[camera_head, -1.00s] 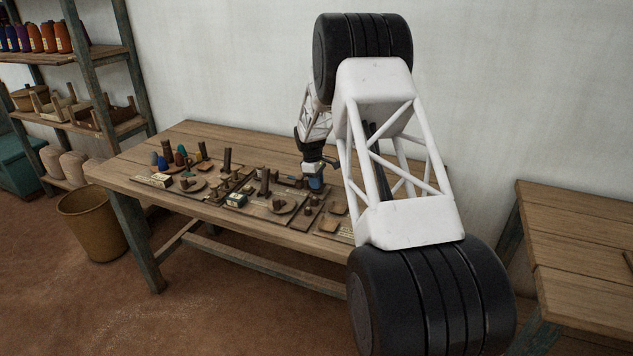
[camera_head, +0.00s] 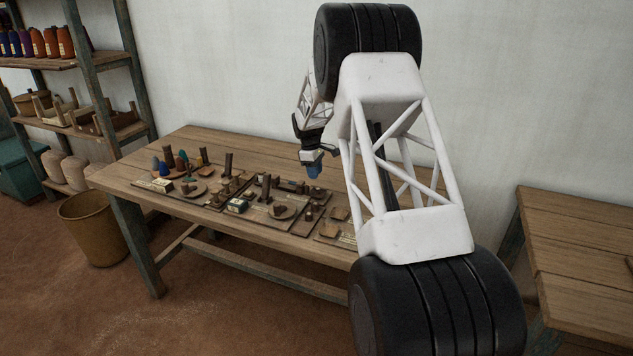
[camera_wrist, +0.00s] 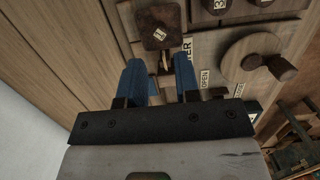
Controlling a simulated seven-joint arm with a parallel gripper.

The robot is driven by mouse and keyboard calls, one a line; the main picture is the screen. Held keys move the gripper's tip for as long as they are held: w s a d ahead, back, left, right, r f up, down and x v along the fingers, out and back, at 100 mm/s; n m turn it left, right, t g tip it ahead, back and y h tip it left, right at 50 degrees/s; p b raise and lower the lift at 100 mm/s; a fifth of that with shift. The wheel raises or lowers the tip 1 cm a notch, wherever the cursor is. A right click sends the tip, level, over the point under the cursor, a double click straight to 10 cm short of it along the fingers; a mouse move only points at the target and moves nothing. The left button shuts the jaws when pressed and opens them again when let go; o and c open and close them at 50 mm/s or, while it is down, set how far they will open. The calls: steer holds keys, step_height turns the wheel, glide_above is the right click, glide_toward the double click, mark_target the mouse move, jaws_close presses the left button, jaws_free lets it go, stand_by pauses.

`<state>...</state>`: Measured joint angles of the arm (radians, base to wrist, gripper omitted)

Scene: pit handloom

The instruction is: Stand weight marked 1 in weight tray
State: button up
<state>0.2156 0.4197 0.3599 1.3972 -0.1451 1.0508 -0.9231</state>
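My gripper (camera_wrist: 160,70) shows two blue fingers apart, with a visible gap between them. In the head view my gripper (camera_head: 314,174) hangs above the table, and I see nothing hanging below its fingertips. Just beyond the fingertips in the wrist view is a dark brown square piece (camera_wrist: 150,14) with a small white label on it, which may read 1. A small dark stem (camera_wrist: 165,62) shows in the gap and does not fill it. Dark weights marked 3 (camera_wrist: 205,10) and 2 lie at the top edge. I cannot tell which board is the weight tray.
A round plate (camera_wrist: 240,68) with a dark cylinder lies to the right in the wrist view, near a label reading OPEN. Boards with several small pieces cover the middle of the table (camera_head: 190,140). Bare planks (camera_wrist: 60,50) lie at the left, with the white wall beyond.

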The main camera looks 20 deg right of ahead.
steer(key=shift+w+a+r, duration=0.15)
steer(key=shift+r, duration=1.25)
steer(key=shift+w+a+r, duration=0.15)
steer(key=shift+r, duration=1.2)
steer(key=shift+r, duration=0.1)
steer(key=s+a+r+m+t, duration=0.1)
steer(key=s+a+r, duration=0.45)
steer(key=s, duration=0.45)
steer(key=s+a+r+m, duration=0.2)
steer(key=s+a+r, duration=0.3)
steer(key=s, duration=0.4)
steer(key=s+a+r+m+t, duration=0.1)
steer(key=s+a+r, duration=0.2)
steer(key=s+r, duration=0.55)
steer(key=s+a+f+m, duration=0.1)
steer(key=s+a+f, duration=0.1)
steer(key=s, duration=0.9)
steer(key=s+a+f+m+t, duration=0.1)
steer(key=s+a+m, duration=0.1)
steer(key=s, duration=1)
steer(key=s+a+f+m+y, duration=0.1)
steer(key=s+a+f+m, duration=0.1)
steer(key=s, duration=0.9)
steer(key=shift+s+a+f+t, duration=0.3)
steer(key=shift+a+t, duration=0.1)
steer(key=shift+a, duration=0.45)
